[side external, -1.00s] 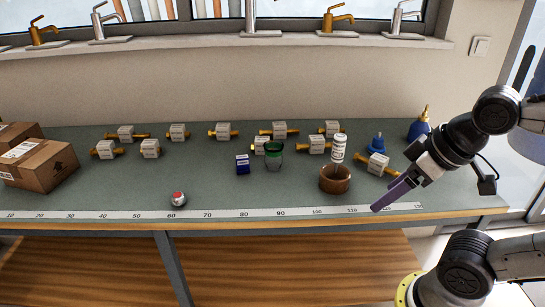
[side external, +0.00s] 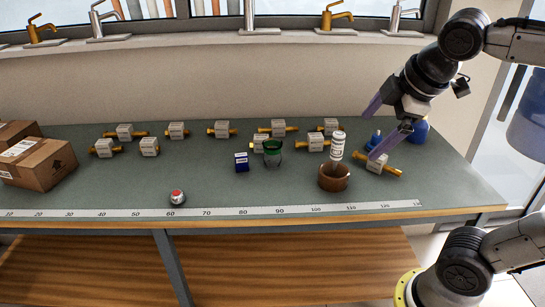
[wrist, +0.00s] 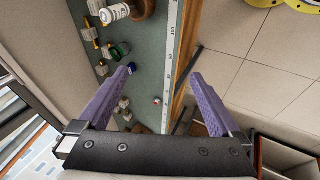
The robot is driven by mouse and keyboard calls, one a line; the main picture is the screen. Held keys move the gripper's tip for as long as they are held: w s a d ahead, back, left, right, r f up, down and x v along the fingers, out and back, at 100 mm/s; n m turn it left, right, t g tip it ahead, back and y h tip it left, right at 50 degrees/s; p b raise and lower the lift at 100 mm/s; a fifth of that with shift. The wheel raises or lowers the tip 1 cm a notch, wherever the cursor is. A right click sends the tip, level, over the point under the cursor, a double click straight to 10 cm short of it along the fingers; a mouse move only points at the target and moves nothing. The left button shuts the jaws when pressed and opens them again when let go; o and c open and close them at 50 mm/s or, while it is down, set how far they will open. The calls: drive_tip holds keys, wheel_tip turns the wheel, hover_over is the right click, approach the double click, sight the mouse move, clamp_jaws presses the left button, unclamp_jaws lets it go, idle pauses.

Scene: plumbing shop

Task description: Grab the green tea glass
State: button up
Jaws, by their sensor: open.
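The green tea glass (side external: 273,152) stands upright on the bench, right of a small blue box (side external: 242,162) and left of a brown round pot (side external: 334,177). In the wrist view the green glass (wrist: 122,50) shows just above the left fingertip. My gripper (side external: 372,128) has purple fingers spread apart with nothing between them. It hangs above the right part of the bench, up and to the right of the glass, not touching it. The wrist view shows the gripper (wrist: 163,72) open and empty.
A white bottle (side external: 338,145) stands at the brown pot, between my gripper and the glass. Several boxed brass fittings (side external: 222,129) line the back. A silver-and-red ball (side external: 177,197) lies near the front ruler (side external: 110,213). Cardboard boxes (side external: 40,165) sit left.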

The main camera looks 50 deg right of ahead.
drive_tip(key=w+d+r+n+g+h, duration=0.1)
drive_tip(key=w+d+r+n, duration=0.15)
drive_tip(key=w, duration=0.45)
drive_tip(key=w+d+r+n+h, duration=0.1)
drive_tip(key=w+n, duration=0.3)
drive_tip(key=w, duration=0.2)
drive_tip(key=n+g+h, duration=0.2)
drive_tip(key=n, duration=0.2)
hover_over(273, 152)
drive_tip(key=s+a, duration=0.3)
drive_tip(key=a, duration=0.2)
wheel_tip(273, 152, down, 10)
drive_tip(key=w+f+g, duration=0.1)
drive_tip(key=w+f, duration=0.2)
drive_tip(key=f, duration=0.6)
drive_tip(key=shift+n, duration=0.45)
drive_tip(key=shift+d+x, duration=0.15)
drive_tip(key=shift+x, duration=3.15)
drive_tip(key=shift+d+x, duration=0.1)
drive_tip(key=shift+x, duration=3.2)
drive_tip(key=shift+w+r, duration=0.15)
drive_tip(key=shift+r, duration=0.1)
drive_tip(key=c, duration=1.3)
